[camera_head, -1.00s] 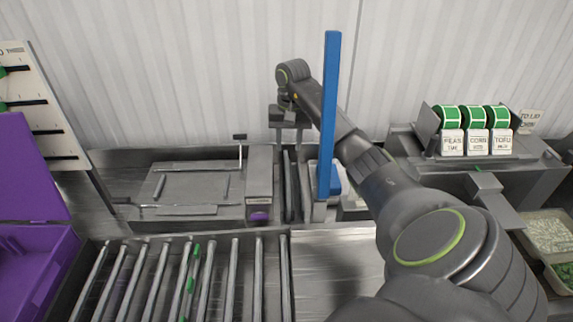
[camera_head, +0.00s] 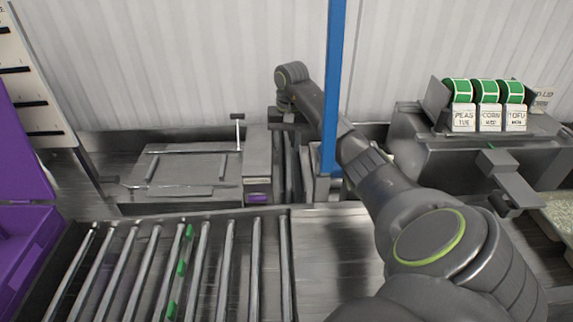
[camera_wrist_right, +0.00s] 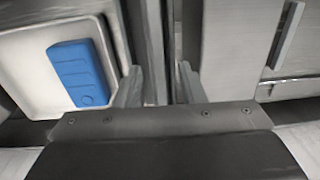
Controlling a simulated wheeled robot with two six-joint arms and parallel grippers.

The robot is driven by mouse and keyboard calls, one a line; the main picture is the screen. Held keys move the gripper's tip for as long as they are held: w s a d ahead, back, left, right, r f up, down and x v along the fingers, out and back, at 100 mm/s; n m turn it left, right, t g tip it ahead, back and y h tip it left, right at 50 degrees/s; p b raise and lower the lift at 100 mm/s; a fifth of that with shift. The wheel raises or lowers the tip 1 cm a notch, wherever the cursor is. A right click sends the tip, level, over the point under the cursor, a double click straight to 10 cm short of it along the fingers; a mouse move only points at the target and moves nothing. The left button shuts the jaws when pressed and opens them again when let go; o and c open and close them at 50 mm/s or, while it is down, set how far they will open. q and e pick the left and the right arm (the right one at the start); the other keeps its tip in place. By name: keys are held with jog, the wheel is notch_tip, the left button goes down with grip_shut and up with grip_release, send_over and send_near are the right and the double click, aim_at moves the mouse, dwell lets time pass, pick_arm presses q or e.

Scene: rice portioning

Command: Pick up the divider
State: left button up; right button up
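I cannot single out the divider with certainty. Narrow grey upright strips (camera_head: 291,172) stand between the grey machine and the white tray. In the right wrist view, grey strips (camera_wrist_right: 152,45) run up the middle, beyond the fingers. My right gripper (camera_head: 287,120) is above this narrow gap in the head view. In the wrist view, the right gripper (camera_wrist_right: 160,87) has its fingers apart, with nothing clearly held. Whether the fingers straddle a strip cannot be told. My left gripper is not in view.
A tall blue post (camera_head: 333,85) stands close beside my right arm. A white tray (camera_wrist_right: 28,72) holds a blue block (camera_wrist_right: 78,74). A roller conveyor (camera_head: 228,265) lies in front, a purple bin (camera_head: 28,225) left, and label rolls (camera_head: 486,91) right.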

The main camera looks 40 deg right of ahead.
jog(key=shift+f, duration=0.55)
grip_shut()
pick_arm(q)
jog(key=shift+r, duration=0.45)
